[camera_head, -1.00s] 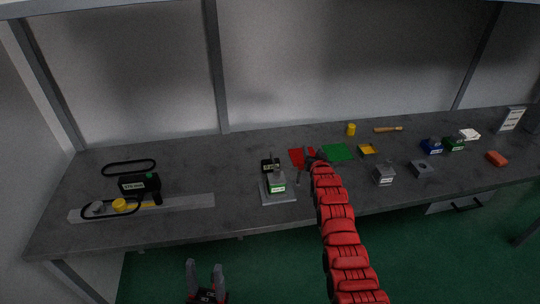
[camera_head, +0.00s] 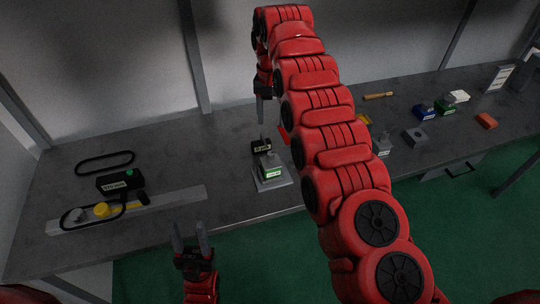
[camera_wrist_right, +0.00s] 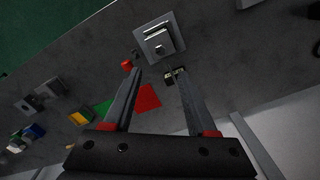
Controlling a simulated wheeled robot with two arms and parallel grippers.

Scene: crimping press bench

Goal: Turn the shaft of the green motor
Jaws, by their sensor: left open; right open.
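The green motor (camera_head: 271,170) stands upright on a grey square base plate (camera_head: 274,184) near the bench's front edge. In the right wrist view the motor (camera_wrist_right: 158,40) is seen from above, with a grey top and a small stub on it. A black labelled block (camera_head: 261,146) stands just behind it. My right gripper (camera_head: 261,122) points down above and behind the motor. It is open and empty, apart from the motor, with the black block (camera_wrist_right: 175,75) near one fingertip. My left gripper (camera_head: 188,228) is open and empty in front of the bench.
A black labelled device (camera_head: 118,181), belts and a yellow part (camera_head: 102,209) lie at the left. Blue (camera_head: 425,110) and green (camera_head: 444,107) blocks, a grey block (camera_head: 415,136) and an orange block (camera_head: 487,121) are at the right. My right arm hides the bench's middle.

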